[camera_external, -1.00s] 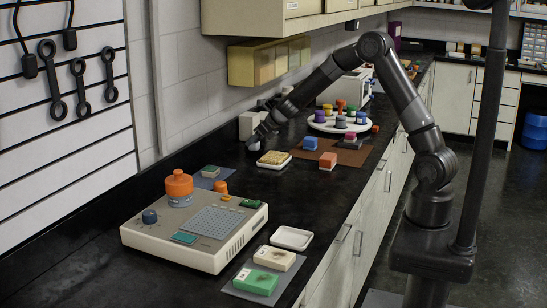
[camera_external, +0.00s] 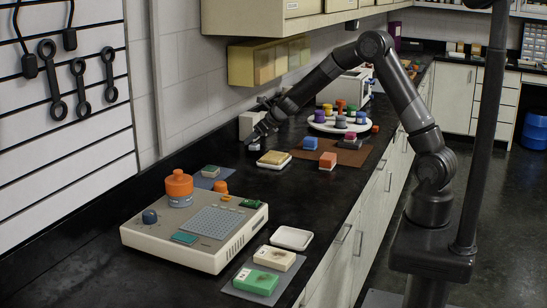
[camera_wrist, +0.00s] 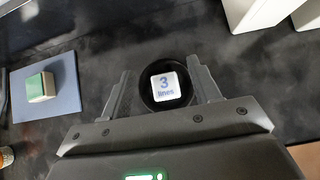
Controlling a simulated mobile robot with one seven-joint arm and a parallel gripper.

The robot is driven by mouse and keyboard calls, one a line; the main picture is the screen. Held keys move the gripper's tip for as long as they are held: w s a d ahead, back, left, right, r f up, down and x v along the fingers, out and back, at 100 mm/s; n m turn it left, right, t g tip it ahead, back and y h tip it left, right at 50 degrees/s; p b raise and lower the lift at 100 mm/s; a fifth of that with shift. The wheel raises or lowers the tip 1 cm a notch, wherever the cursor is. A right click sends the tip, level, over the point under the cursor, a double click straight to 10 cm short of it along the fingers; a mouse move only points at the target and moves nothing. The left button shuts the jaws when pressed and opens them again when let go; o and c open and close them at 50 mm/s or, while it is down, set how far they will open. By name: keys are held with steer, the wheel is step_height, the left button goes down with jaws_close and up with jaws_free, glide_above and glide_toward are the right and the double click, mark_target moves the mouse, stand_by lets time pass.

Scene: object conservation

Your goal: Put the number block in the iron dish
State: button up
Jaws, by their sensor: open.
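The number block (camera_wrist: 165,86) is a small white block with a blue "3" and the word "lines" on top. In the wrist view it sits inside the rim of the round black iron dish (camera_wrist: 146,95). My gripper (camera_wrist: 158,68) is open, with one finger on each side of the dish and clear space between the fingers and the block. In the external view my gripper (camera_external: 257,133) is over the back of the counter near the wall, just above the dish and block, which are small and partly hidden there.
A blue-grey mat (camera_wrist: 60,85) with a green-topped block (camera_wrist: 41,87) lies to the left in the wrist view. White boxes (camera_wrist: 255,12) stand at upper right. In the external view a tan-topped dish (camera_external: 273,159) is close to the gripper's right. The counter around the iron dish is bare.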

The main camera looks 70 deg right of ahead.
mark_target(254, 145)
steer(key=shift+r, duration=3)
steer(key=s+a+r+n+g+y, duration=0.1)
steer(key=s+a+r+n, duration=0.3)
steer(key=s+n, duration=0.25)
steer(key=s+a+r+n+y, duration=0.1)
steer(key=s+a+r+n, duration=0.3)
steer(key=s+n, duration=0.3)
steer(key=s+a+r+n+g, duration=0.1)
steer(key=s+a+r+n, duration=0.35)
steer(key=s, duration=0.35)
steer(key=s+f+n+g+h, duration=0.1)
steer(key=s+f+n+h, duration=0.1)
steer(key=s+n, duration=1.6)
steer(key=shift+s+a, duration=0.25)
steer(key=shift+s, duration=2.75)
